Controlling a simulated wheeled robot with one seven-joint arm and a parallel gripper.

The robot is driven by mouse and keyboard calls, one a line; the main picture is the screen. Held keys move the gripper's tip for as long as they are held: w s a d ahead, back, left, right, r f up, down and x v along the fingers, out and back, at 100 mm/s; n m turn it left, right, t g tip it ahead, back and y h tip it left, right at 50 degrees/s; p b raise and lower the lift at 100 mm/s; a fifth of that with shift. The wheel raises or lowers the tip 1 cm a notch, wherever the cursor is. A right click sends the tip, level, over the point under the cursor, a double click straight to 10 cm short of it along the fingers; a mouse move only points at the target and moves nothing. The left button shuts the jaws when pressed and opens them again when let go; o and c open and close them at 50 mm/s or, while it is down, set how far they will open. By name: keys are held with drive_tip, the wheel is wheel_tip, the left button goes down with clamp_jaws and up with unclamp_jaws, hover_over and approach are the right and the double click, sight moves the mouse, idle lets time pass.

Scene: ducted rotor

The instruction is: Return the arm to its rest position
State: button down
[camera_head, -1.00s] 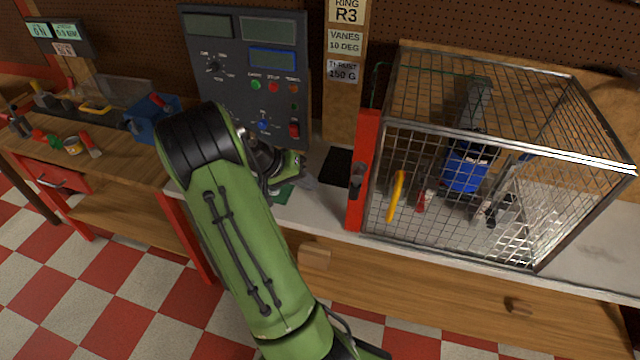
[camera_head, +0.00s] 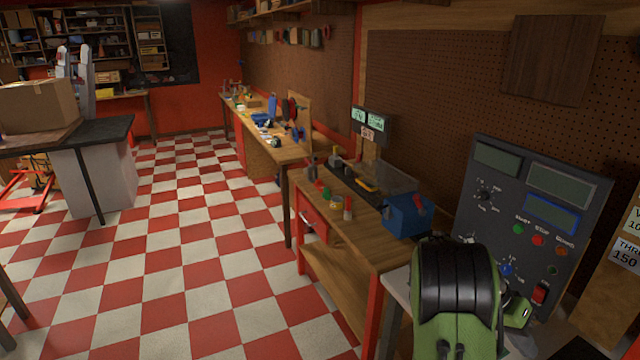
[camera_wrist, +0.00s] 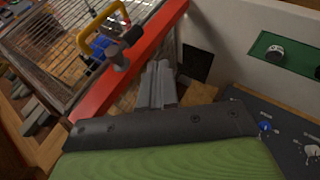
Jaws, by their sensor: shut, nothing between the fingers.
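My green arm (camera_head: 458,285) with its black joint cover rises at the bottom right of the head view, in front of the dark control panel (camera_head: 535,215). My gripper (camera_wrist: 158,82) shows in the wrist view as two grey fingers side by side, closed together with nothing between them. In the wrist view the fingers lie between the red post (camera_wrist: 130,62) of the wire cage and the panel. In the head view the arm hides most of the gripper.
The wire cage (camera_wrist: 52,45) with a yellow handle (camera_wrist: 95,30) stands close to my fingers. A green pad (camera_wrist: 291,53) bears a small metal part. A blue box (camera_head: 407,216) sits on the wooden bench left of the panel. The checkered floor (camera_head: 190,250) at left is open.

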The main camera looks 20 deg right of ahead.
drive_tip(key=w+a+r+n+t+y+b, duration=0.1)
drive_tip(key=a+r+n+t, duration=0.25)
drive_tip(key=a, duration=0.45)
drive_tip(key=w+a+r+n+t+y+b, duration=0.1)
drive_tip(key=a+r+n+t+b, duration=0.2)
drive_tip(key=a, duration=0.6)
drive_tip(key=s+a+f+n+t+y, duration=0.1)
drive_tip(key=s+a+n, duration=0.3)
drive_tip(key=a, duration=0.4)
drive_tip(key=s+a+f+n+t+y, duration=0.1)
drive_tip(key=s+a+n+t+y, duration=0.2)
drive_tip(key=a, duration=0.6)
drive_tip(key=shift+s+n+t, duration=0.35)
drive_tip(key=shift+s+t, duration=0.1)
drive_tip(key=shift+s, duration=0.7)
